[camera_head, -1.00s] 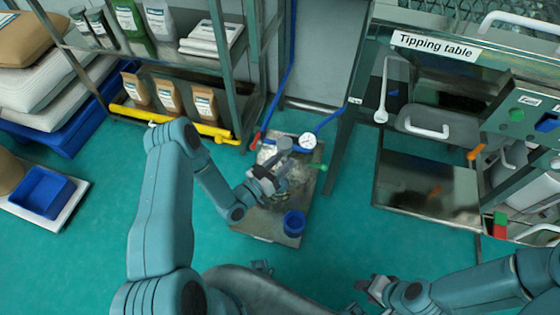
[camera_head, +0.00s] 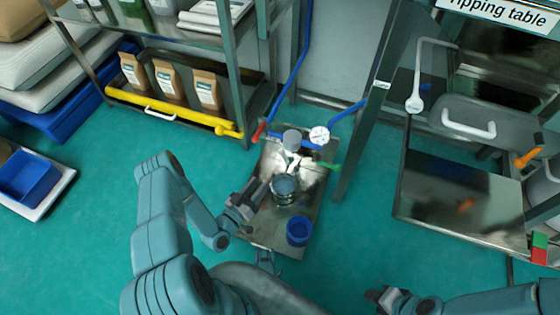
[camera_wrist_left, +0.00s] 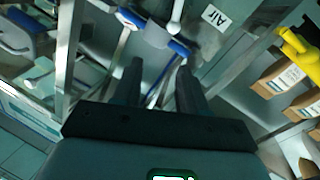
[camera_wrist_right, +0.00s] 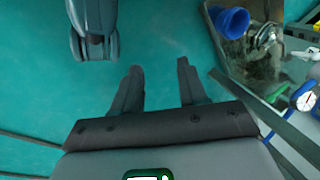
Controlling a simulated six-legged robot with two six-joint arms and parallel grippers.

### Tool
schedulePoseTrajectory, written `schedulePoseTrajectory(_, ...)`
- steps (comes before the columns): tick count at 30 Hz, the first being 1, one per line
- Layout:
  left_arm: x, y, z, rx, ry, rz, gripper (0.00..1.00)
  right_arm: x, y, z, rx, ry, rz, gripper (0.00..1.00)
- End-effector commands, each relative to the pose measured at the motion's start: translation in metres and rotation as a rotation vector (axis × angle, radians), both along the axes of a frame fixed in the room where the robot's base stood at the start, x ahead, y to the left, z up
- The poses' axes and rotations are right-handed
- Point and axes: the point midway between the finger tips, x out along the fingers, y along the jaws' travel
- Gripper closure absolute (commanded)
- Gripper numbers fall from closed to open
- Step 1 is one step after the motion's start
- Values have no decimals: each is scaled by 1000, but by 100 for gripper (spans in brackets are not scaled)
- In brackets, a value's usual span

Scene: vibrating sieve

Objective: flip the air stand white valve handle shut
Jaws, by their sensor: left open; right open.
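The air stand is a metal plate (camera_head: 272,235) on the floor with blue pipes (camera_head: 291,143), a round gauge (camera_head: 319,135) and a grey cylinder (camera_head: 292,139). A white handle (camera_head: 293,159) shows just below the cylinder; its exact angle is hard to tell. A red handle (camera_head: 258,133) and a green handle (camera_head: 331,166) sit at either side. My left gripper (camera_head: 260,191) is open and empty, left of and nearer than the white handle, apart from it. In the left wrist view a white rounded lever (camera_wrist_left: 174,27) lies beyond the fingertips. My right gripper (camera_head: 374,298) is open and empty, low at the right.
A blue cup (camera_head: 299,230) and a metal pot (camera_head: 284,188) stand on the plate. A shelf with a yellow bar (camera_head: 170,112) is at the left. The tipping table frame (camera_head: 366,130) is close on the right.

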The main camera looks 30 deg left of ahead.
Motion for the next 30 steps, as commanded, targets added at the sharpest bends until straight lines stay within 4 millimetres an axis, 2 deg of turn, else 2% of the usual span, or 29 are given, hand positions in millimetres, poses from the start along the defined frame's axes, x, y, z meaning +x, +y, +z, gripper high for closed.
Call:
schedulePoseTrajectory(2,-7,5,-17,-5,10,19,58,0,0,-13,0,-1,-1,58)
schedulePoseTrajectory(5,-10,10,-24,-5,16,33,58,0,-1,-18,0,-1,-1,58)
schedulePoseTrajectory(8,-3,11,-24,-3,16,34,58,2,-1,-20,-1,-6,-2,58)
schedulePoseTrajectory(11,14,11,-24,-1,13,32,58,6,-1,-26,-3,-18,-4,58)
schedulePoseTrajectory(24,119,14,-25,-1,13,33,58,32,-6,-63,-20,-106,-15,58)
schedulePoseTrajectory(30,147,16,-24,-4,15,35,58,40,-8,-72,-26,-135,-19,58)
